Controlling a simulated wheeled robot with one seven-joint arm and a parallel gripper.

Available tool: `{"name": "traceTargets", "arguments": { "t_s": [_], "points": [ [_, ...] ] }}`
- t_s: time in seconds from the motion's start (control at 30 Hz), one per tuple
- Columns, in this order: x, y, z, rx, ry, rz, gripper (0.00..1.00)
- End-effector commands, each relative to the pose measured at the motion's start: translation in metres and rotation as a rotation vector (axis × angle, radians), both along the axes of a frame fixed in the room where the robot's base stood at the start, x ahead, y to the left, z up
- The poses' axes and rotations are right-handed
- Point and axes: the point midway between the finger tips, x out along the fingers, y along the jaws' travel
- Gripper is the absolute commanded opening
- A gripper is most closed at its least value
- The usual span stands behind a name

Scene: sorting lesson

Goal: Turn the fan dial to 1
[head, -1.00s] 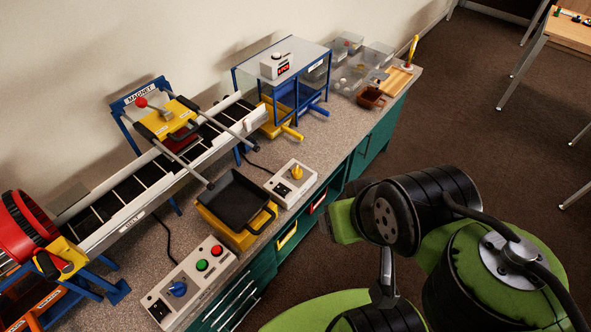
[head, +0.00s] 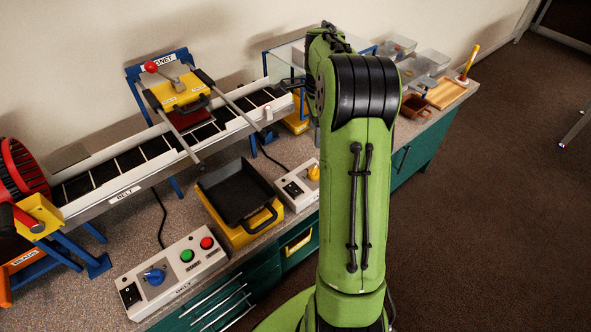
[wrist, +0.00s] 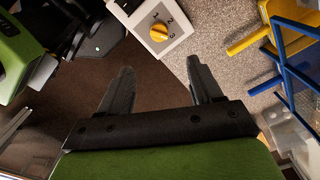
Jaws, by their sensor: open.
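The fan dial is a yellow knob on a light control box. In the head view the dial (head: 314,172) is partly behind my arm, on the front edge of the bench. In the wrist view the dial (wrist: 158,32) shows whole, with small numbers beside it on the box (wrist: 172,45); I cannot tell surely which number it points at. My gripper (wrist: 160,72) is open and empty, its two fingers spread apart below the dial in the picture and not touching it. In the head view my gripper is hidden behind my arm.
A black tray (head: 240,192) on a yellow base stands left of the fan box. A second control box (head: 172,270) has a blue dial and green and red buttons. The conveyor belt (head: 128,190) runs behind. In the wrist view, yellow handles (wrist: 250,40) and blue posts stand at right.

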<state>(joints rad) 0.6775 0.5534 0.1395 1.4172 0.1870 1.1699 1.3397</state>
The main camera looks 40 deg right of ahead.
Motion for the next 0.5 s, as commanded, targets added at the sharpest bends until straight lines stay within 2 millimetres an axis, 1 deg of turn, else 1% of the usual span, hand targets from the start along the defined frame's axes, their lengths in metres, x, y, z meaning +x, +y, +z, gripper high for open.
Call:
{"name": "traceTargets", "arguments": {
  "t_s": [0.07, 0.17, 0.3, 0.5],
  "points": [
    [0.000, 0.000, -0.009, 0.000, 0.001, -0.002, 0.65],
    [-0.001, 0.001, -0.030, 0.001, 0.003, 0.000, 0.65],
    [-0.001, 0.001, -0.067, 0.002, 0.004, 0.002, 0.65],
    [-0.001, 0.002, -0.117, 0.003, 0.003, 0.004, 0.65]
  ]
}}
